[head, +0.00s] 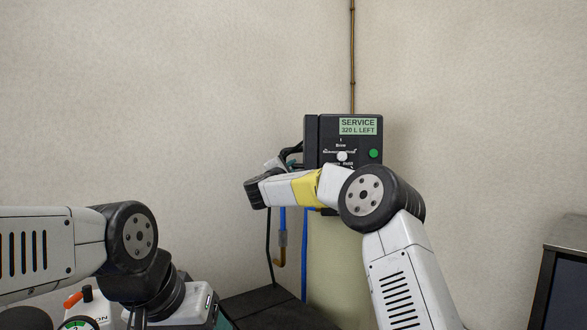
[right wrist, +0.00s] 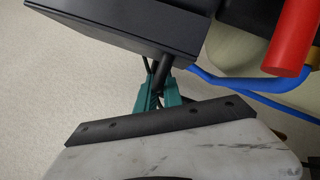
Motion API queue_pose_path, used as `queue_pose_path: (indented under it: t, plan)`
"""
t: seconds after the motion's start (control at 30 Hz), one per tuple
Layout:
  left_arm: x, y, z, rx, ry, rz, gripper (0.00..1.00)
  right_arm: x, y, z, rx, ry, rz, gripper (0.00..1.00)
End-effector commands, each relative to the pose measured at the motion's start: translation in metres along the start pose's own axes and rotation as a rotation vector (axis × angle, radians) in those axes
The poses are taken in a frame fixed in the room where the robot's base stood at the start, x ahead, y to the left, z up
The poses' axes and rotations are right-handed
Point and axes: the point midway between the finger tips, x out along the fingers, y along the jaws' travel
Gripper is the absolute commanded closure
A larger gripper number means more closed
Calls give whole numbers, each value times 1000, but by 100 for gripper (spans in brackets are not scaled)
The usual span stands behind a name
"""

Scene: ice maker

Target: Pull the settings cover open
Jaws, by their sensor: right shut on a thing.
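The dark control box (head: 345,145) is on the wall side in the head view, with a green "SERVICE 320 L LEFT" display, a white knob and a green button. A dark panel (head: 311,140) stands along its left side and looks like the settings cover. My right gripper (right wrist: 158,92) has its teal fingers shut on a thin dark bar (right wrist: 161,74) beside the dark box body (right wrist: 125,32) in the right wrist view. In the head view my right forearm covers the lower part of the box. My left arm is at lower left; its fingertips do not show.
Blue hoses hang below the box (head: 304,255) and pass near the gripper (right wrist: 235,83). A red cylinder (right wrist: 291,38) is at the wrist view's upper right. A dark cabinet (head: 565,270) stands at the right edge.

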Motion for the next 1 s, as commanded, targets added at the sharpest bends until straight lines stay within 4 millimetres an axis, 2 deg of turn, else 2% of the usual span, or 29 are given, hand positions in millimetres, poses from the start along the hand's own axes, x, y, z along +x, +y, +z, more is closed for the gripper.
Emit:
queue_pose_path:
  t: [0.27,0.57,0.8,1.0]
  plan:
    - [0,0,0,0,0,0,35,-7,25,-14,126,5,-50,100]
    - [0,0,0,0,0,0,35,-14,66,-26,340,7,-141,100]
    - [0,0,0,0,0,0,35,-15,89,-29,329,6,-137,100]
    - [0,0,0,0,0,0,35,-15,101,-29,328,5,-137,100]
